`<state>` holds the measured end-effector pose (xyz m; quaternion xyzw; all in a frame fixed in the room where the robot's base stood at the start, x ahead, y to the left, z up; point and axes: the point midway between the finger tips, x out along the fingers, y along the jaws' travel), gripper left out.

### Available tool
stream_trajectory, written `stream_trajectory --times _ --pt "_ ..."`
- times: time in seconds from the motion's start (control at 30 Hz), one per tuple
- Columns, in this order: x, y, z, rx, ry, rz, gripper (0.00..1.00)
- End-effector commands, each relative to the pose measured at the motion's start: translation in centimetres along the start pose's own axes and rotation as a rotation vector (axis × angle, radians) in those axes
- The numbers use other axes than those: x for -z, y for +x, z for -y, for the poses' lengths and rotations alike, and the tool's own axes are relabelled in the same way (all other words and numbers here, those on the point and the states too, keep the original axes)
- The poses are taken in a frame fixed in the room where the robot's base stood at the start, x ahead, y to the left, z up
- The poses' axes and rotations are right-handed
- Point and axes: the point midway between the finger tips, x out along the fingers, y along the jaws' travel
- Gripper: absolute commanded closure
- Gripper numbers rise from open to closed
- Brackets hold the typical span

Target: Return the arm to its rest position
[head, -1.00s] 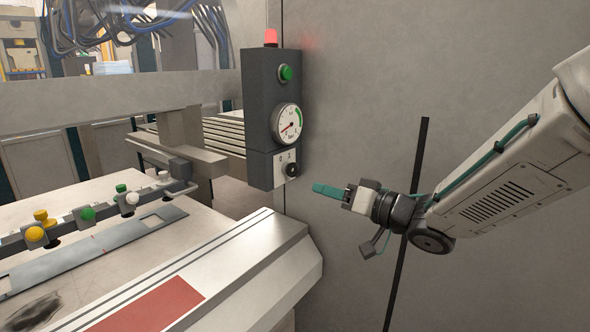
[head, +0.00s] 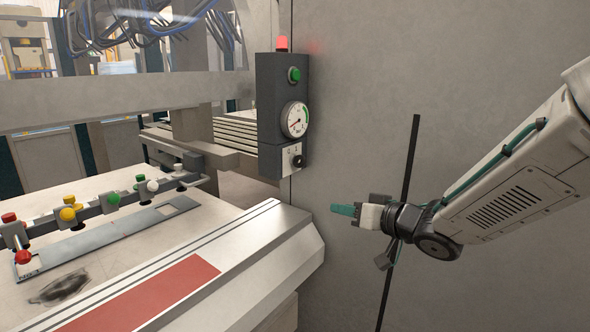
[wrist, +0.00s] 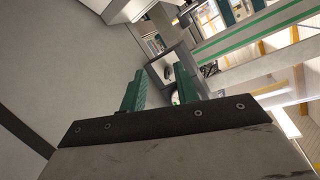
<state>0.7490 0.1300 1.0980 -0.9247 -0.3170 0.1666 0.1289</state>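My gripper (head: 334,209) is at the right in the head view, in front of the grey wall panel, its teal fingers pointing left. It is below and to the right of the control box and apart from it. In the wrist view my gripper (wrist: 160,82) shows two teal fingers with a clear gap between them and nothing held. The dark control box (head: 268,105) carries a red lamp, a green button, a gauge and a black rotary knob (head: 298,161). Part of the box (wrist: 183,62) shows beyond the fingers in the wrist view.
A machine table (head: 120,240) with a light front rail and a red plate (head: 150,297) fills the lower left. A bar with several coloured knobs (head: 113,198) crosses it. A dark vertical strip (head: 408,170) runs down the wall behind my wrist. The space around the fingers is clear.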

Motion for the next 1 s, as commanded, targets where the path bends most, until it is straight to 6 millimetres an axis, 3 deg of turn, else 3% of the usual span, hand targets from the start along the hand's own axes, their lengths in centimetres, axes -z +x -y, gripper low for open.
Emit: stream_trajectory --times 0.17,0.27,0.4,0.53,0.67,0.8,0.9,1.0 --pt "-1.5 -1.1 -3.6 -0.193 -0.058 0.093 0.69" --pt "-2.4 -2.8 -5.8 -0.33 -0.092 0.171 0.69" --pt "-4.1 -7.5 -8.8 -0.562 -0.123 0.344 0.69" --pt "-6.3 -13.4 -9.3 -0.729 -0.097 0.56 0.69" --pt "-8.0 -20.3 -7.6 -0.814 -0.023 0.784 0.69" --pt "-10.1 -27.0 -3.0 -0.804 0.095 1.011 0.69" --pt "-11.3 -30.9 1.2 -0.743 0.181 1.125 0.69" --pt "-11.6 -33.1 4.2 -0.697 0.239 1.153 0.69"
